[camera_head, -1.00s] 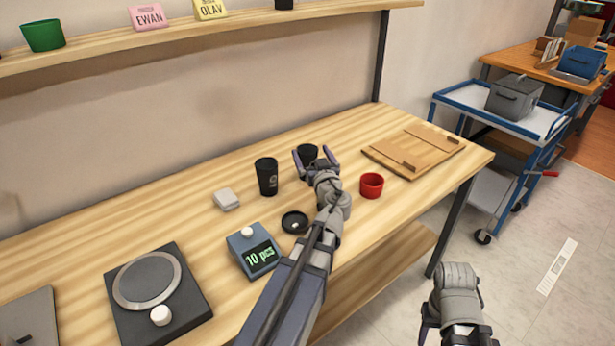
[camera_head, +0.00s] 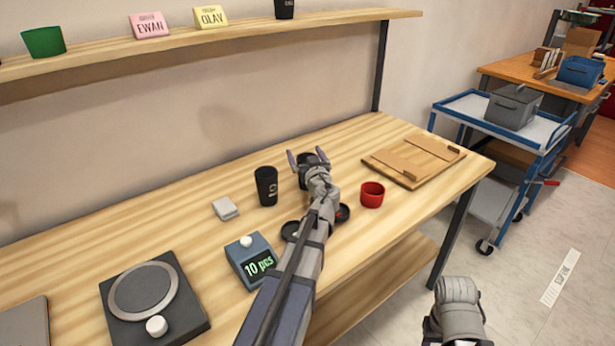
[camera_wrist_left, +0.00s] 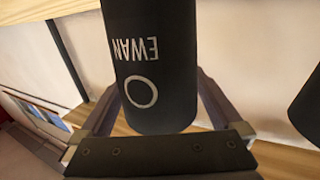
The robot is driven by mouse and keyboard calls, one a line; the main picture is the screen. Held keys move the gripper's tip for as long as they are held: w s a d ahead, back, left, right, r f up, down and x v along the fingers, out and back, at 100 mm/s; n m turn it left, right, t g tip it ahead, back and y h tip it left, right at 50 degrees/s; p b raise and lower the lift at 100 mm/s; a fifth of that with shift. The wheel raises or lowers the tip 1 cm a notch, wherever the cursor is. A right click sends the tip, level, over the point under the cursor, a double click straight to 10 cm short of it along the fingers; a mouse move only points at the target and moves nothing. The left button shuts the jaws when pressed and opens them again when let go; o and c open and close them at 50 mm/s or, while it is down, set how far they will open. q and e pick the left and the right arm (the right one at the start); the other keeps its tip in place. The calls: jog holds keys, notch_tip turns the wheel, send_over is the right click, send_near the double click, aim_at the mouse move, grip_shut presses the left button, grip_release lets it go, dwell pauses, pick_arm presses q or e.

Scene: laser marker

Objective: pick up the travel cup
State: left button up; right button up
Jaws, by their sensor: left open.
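A black travel cup (camera_head: 304,168) stands on the bench, partly hidden by my left gripper. The left wrist view shows this cup (camera_wrist_left: 152,65) close up, with a white ring and the name EWAN, upside down in that picture. My left gripper (camera_head: 307,157) is open, with one finger on each side of the cup. Contact cannot be told. A second black cup (camera_head: 267,186) stands to its left; a dark cup also shows at the right edge of the left wrist view (camera_wrist_left: 308,108). My right arm's end is at the bottom right; its fingers are cut off.
A wooden board (camera_head: 410,160) lies right. A shelf (camera_head: 300,20) with name cards runs above.

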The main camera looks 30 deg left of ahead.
pick_arm(q)
jog(key=c, duration=0.7)
notch_tip(320, 180, up, 10)
jog(key=p, duration=1)
pick_arm(e)
notch_tip(320, 180, up, 10)
pick_arm(q)
jog(key=shift+d, duration=0.15)
pick_arm(e)
jog(key=shift+d, duration=0.15)
